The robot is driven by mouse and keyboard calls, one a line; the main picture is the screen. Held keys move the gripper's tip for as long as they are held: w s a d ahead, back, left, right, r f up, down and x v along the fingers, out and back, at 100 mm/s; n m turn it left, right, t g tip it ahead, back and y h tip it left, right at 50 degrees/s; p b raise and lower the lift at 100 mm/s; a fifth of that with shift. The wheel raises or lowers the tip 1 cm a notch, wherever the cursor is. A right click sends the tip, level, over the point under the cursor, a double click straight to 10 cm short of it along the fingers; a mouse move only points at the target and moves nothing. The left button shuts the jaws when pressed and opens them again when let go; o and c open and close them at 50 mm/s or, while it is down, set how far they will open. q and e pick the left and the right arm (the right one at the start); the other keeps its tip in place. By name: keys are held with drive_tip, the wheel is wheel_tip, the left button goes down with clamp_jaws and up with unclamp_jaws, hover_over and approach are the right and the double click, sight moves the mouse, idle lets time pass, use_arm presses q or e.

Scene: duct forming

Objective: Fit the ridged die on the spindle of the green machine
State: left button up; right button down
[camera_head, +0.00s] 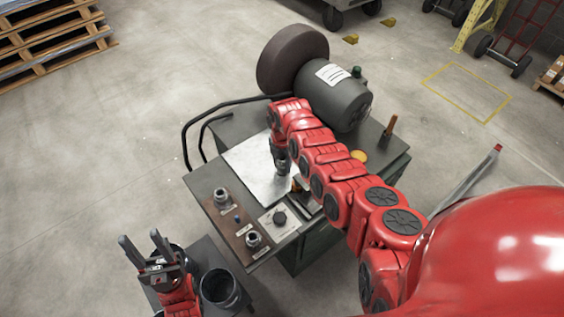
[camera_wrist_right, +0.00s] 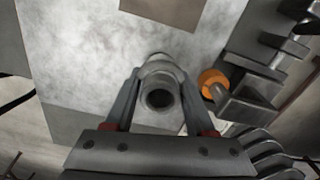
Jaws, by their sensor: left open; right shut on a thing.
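My right gripper (camera_head: 282,167) is over the pale metal sheet on the green machine (camera_head: 312,250). In the right wrist view the gripper (camera_wrist_right: 157,100) is shut on a grey, hollow, round metal die (camera_wrist_right: 160,68), its open end facing the camera. I cannot make out ridges on it. Two other grey metal pieces, a rear one (camera_head: 221,196) and a front one (camera_head: 253,240), stand on the brown labelled board at the machine's left. My left gripper (camera_head: 147,246) is open and empty at the lower left. I cannot pick out the spindle; my right arm covers part of the machine.
A grey motor (camera_head: 335,98) with a large dark wheel (camera_head: 291,58) stands at the machine's back. An orange knob (camera_wrist_right: 210,82) is close right of the held die. A dark bucket (camera_head: 221,288) stands near my left gripper.

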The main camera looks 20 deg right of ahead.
drive_tip(key=shift+f, duration=0.25)
idle(0.4)
drive_tip(key=shift+c, duration=0.8)
unclamp_jaws()
drive_tip(key=shift+r, duration=0.3)
wheel_tip(320, 180, up, 17)
drive_tip(key=b, duration=0.2)
drive_tip(key=shift+f, duration=0.1)
